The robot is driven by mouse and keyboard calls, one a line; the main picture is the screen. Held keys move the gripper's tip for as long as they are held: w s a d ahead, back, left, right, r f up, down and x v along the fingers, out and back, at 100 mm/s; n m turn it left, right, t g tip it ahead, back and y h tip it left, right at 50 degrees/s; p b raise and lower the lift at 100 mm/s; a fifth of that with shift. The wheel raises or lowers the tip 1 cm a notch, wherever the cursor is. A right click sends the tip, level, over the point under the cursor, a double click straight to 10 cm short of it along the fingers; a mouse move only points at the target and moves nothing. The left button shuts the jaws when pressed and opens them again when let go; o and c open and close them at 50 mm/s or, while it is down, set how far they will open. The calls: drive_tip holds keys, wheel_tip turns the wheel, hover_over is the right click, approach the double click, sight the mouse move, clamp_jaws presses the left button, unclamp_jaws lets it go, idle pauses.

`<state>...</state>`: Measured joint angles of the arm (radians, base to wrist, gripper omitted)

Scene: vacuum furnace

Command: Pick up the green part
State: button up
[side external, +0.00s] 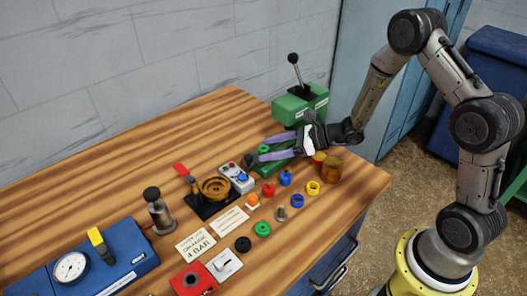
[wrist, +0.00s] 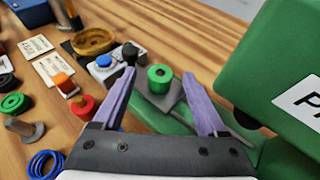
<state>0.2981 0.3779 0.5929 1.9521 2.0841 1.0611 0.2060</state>
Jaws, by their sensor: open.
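A small green part (wrist: 159,78), a short cylinder with a hole in its top, stands on a grey square plate (wrist: 172,100) of the green press. It also shows in the side view (side external: 263,149). My gripper (side external: 266,148) reaches in from the right, its two purple fingers apart and empty. In the wrist view, the green part appears between the fingertips of my gripper (wrist: 158,72), with a gap on each side. I cannot tell whether the tips are level with it. A second green ring (side external: 262,229) lies on the wooden table, also at the left of the wrist view (wrist: 14,103).
The green press body (side external: 300,106) with its lever stands close behind my gripper. A white button box (side external: 237,177) is just left of the green part. Red (side external: 268,190), blue (side external: 285,177) and yellow (side external: 313,187) parts stand in front. The table's back left is clear.

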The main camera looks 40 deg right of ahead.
drive_tip(key=shift+w+a+f, duration=0.1)
drive_tip(key=shift+w+a, duration=0.1)
drive_tip(key=shift+w, duration=0.05)
drive_tip(key=shift+c, duration=0.3)
clamp_jaws()
